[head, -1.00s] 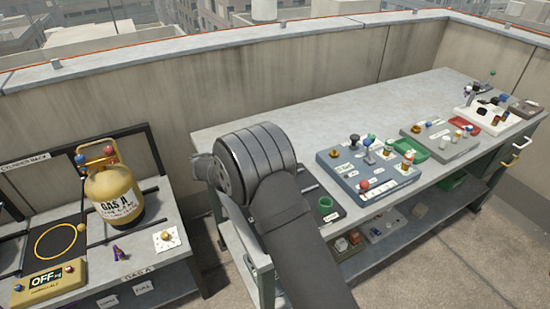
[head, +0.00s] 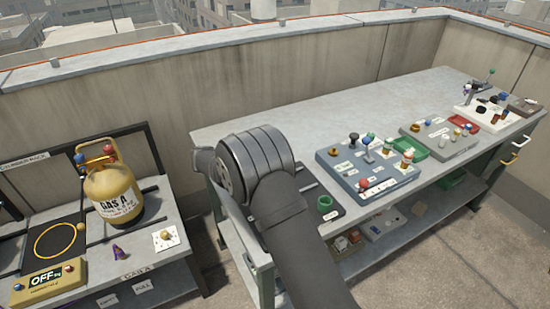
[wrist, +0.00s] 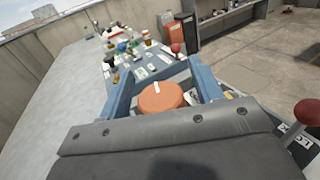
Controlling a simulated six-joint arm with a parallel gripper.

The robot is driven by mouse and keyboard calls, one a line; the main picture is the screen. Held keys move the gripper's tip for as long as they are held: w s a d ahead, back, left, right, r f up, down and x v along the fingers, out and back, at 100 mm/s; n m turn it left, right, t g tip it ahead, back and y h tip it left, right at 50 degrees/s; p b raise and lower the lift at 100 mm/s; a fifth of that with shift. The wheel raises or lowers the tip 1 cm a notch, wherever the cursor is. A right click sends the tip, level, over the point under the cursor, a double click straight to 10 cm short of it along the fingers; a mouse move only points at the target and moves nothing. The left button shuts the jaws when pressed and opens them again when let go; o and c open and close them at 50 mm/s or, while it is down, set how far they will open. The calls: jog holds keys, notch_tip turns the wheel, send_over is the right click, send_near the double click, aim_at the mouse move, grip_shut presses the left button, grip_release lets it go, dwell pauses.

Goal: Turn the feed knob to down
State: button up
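A round orange knob (wrist: 161,98) with a white pointer mark shows in the wrist view. No label that names it as the feed knob is readable. The mark points away from the camera, slightly left. My gripper (wrist: 162,72) has two blue fingers set apart on either side of the knob. A gap shows on the knob's right; I cannot tell whether the left finger touches it. In the head view my own arm hides the gripper and this knob.
A blue-grey panel (head: 345,182) with several knobs and levers stands on the grey bench (head: 250,118). A red-topped lever (wrist: 307,112) rises close on the right in the wrist view. A yellow gas cylinder (head: 113,190) stands on the left rack. The bench's back is clear.

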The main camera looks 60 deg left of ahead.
dwell(0.3)
jog(key=n+y, duration=0.1)
jog(key=y, duration=0.1)
jog(key=n+t+y, duration=0.1)
jog(key=y, duration=0.1)
jog(key=n+y, duration=0.2)
jog(key=shift+a+r+t, duration=0.1)
jog(key=shift+a+t, duration=0.2)
jog(key=shift+t, duration=0.1)
jog(key=n+y, duration=0.1)
jog(key=y, duration=0.1)
jog(key=n+y, duration=0.2)
jog(key=y, duration=0.1)
jog(key=n+y, duration=0.1)
jog(key=y, duration=0.1)
jog(key=shift+a+n+g, duration=0.35)
jog(key=shift+n+g, duration=0.05)
jog(key=v, duration=1.7)
jog(key=w+r+m+g+h, duration=0.5)
jog(key=w+m+g+h, duration=0.45)
jog(key=m, duration=1.05)
jog(key=w+a+r+m+g+y, duration=0.2)
jog(key=r+m+g, duration=0.2)
jog(key=r+m, duration=0.1)
jog(key=w+a+r+m+g+y, duration=0.2)
jog(key=w+r+m+g, duration=0.1)
jog(key=r+m, duration=0.3)
jog(key=shift+a+r+g, duration=0.2)
jog(key=shift+r+g, duration=0.15)
jog(key=shift+r, duration=0.9)
